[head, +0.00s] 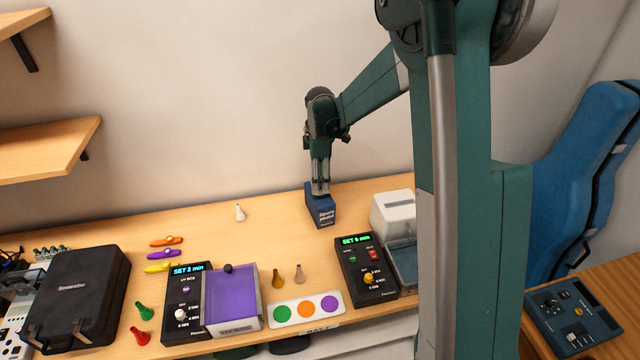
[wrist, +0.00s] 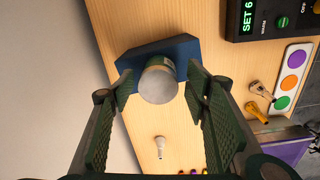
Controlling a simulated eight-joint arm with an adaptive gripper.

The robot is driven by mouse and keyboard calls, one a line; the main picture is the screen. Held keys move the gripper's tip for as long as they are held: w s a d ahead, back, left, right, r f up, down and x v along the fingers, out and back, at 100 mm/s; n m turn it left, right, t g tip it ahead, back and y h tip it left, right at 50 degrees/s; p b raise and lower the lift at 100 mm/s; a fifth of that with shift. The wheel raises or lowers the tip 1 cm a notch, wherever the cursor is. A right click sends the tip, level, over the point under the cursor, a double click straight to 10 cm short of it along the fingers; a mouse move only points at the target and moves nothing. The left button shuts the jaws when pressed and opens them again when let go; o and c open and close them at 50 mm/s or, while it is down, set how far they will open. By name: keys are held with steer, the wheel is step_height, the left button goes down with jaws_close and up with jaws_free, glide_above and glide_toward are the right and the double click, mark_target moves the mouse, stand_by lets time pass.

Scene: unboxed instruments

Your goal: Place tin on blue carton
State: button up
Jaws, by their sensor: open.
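The tin (wrist: 158,84) shows its pale round end and a bit of its labelled side in the wrist view, upright over the blue carton (wrist: 186,50). My gripper (wrist: 161,86) is open, with one finger on each side of the tin and a visible gap beside it. In the head view the blue carton (head: 321,211) stands on the table near the wall, and my gripper (head: 320,188) points down at its top. The tin is hard to make out there between the fingers. It appears to rest on the carton's top, though their contact is mostly hidden.
A white pawn-shaped piece (head: 240,212) stands left of the carton. A black timer box (head: 366,270) and a white-topped device (head: 394,213) are to the right. A purple-lidded box (head: 231,297) and a colour-dot card (head: 306,309) lie in front. Table left of the carton is mostly clear.

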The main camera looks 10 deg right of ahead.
step_height(320, 180, up, 10)
stand_by(0.5)
steer(key=shift+f, duration=0.1)
steer(key=shift+s, duration=0.1)
stand_by(0.3)
steer(key=s+d+r+m+t, duration=0.15)
steer(key=s+r+m, duration=0.35)
steer(key=s, duration=0.5)
steer(key=s+r+m+t, duration=0.2)
steer(key=s+r+m, duration=0.1)
steer(key=s+r, duration=0.55)
steer(key=s+f+m+t, duration=0.2)
steer(key=s+m, duration=0.2)
steer(key=s, duration=0.6)
steer(key=s+f+m+t, duration=0.1)
steer(key=s+f+m, duration=0.2)
steer(key=s, duration=0.7)
steer(key=shift+s+d+m+t, duration=0.25)
steer(key=shift+d+m+t, duration=0.15)
steer(key=shift+m, duration=0.2)
